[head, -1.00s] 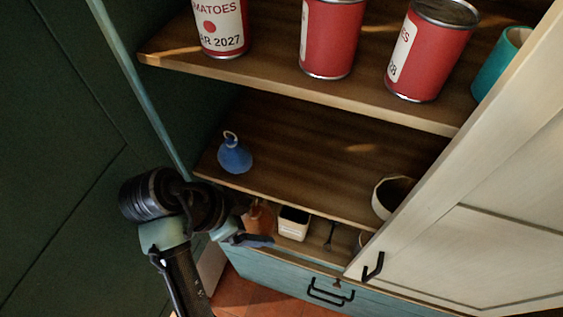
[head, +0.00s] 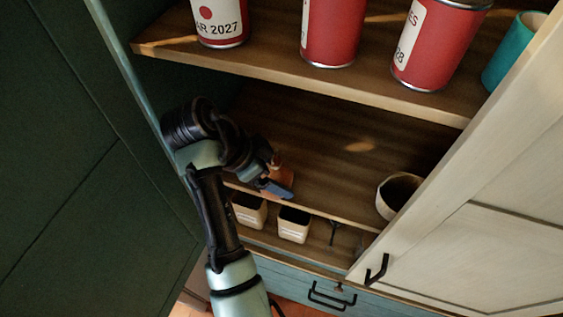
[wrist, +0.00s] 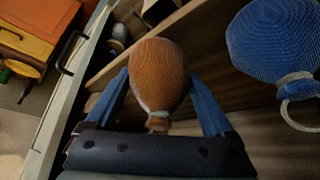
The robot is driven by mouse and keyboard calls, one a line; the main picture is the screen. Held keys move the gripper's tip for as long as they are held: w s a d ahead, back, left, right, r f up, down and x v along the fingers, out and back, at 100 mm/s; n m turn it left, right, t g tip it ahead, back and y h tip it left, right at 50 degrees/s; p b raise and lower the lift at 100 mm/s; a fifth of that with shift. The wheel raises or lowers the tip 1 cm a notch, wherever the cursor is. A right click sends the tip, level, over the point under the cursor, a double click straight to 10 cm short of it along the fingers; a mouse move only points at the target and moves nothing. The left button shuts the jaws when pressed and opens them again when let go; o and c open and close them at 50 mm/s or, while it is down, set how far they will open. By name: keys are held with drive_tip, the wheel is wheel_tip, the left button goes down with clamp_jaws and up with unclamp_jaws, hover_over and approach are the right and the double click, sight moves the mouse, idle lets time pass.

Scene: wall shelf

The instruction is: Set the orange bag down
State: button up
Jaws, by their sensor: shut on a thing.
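The orange bag (wrist: 158,75) is a rounded mesh pouch with a pale tie at its neck. In the wrist view it sits between the blue fingers of my gripper (wrist: 165,100), which is shut on it. In the head view the orange bag (head: 281,174) shows partly behind my gripper (head: 275,182), at the front left of the middle shelf (head: 330,165). I cannot tell whether the bag touches the board. A blue bag (wrist: 275,42) with a pale ring lies to the right in the wrist view; my arm hides it in the head view.
Red cans (head: 333,30) and a teal cup (head: 512,52) stand on the shelf above. A pale bowl (head: 398,194) is at the middle shelf's right, by the cream door (head: 480,200). Pale bins (head: 293,224) stand below. The middle of the shelf is clear.

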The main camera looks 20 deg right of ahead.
sight(281, 164)
drive_tip(key=w, duration=0.1)
drive_tip(key=w+d+p, duration=0.1)
drive_tip(key=w+d, duration=0.1)
drive_tip(key=shift+r, duration=0.3)
drive_tip(key=shift+d+f+p, duration=0.1)
drive_tip(key=shift+f+p, duration=0.7)
drive_tip(key=shift+f, duration=0.15)
drive_tip(key=o, duration=1.4)
drive_tip(key=shift+f, duration=0.15)
drive_tip(key=shift+o, duration=0.2)
drive_tip(key=v, duration=1.2)
